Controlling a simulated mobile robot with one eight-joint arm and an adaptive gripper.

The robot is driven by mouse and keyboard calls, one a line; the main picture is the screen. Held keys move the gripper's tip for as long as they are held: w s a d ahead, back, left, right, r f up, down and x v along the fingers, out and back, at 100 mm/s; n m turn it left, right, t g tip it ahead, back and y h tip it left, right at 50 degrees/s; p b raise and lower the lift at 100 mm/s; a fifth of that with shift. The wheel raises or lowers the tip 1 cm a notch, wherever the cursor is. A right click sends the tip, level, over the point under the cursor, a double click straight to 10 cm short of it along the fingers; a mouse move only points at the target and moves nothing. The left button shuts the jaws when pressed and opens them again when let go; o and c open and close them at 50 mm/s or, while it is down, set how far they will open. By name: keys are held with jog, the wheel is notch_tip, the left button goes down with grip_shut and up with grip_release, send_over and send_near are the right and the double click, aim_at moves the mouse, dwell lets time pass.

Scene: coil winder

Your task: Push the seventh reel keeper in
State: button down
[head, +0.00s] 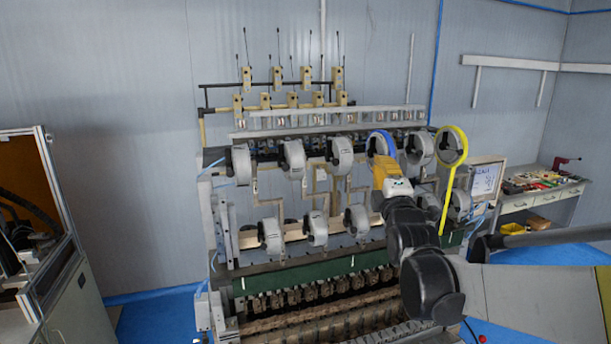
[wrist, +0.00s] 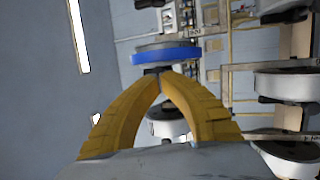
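The coil winder (head: 300,262) carries grey reels in an upper and a lower row. One upper reel has a blue rim (head: 381,138); this blue-rimmed reel also shows in the wrist view (wrist: 166,57). My gripper (head: 383,162) is in front of it, and its yellow fingers cover part of the reel. In the wrist view my fingers (wrist: 162,77) come together at the tips with nothing seen between them. A small dark part, perhaps a keeper, shows just beyond the tips at the blue-rimmed reel's hub; contact cannot be told. Which keeper is the seventh is not marked.
A reel with a yellow rim (head: 453,146) and a yellow strip hangs right of my arm. Other grey reels (head: 291,158) stand close on the left. A workbench (head: 535,197) is at the right and a framed cabinet (head: 40,215) at the left.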

jog(key=s, duration=0.8)
jog(key=shift+d+p, duration=0.35)
jog(key=s+f+m+g+b, duration=0.4)
jog(key=s+f+b, duration=0.5)
jog(key=f, duration=1.1)
jog(key=s+f+m+g+b, duration=0.5)
jog(key=s+f+m+b, duration=0.3)
jog(key=f+b, duration=0.7)
jog(key=s+f+m+g+b, duration=0.4)
jog(key=s+f+b, duration=0.7)
jog(key=f, duration=1.4)
jog(key=shift+s+d+m+g+b, duration=0.25)
jog(key=shift+m+g+b, duration=0.15)
jog(key=shift+m+b, duration=0.6)
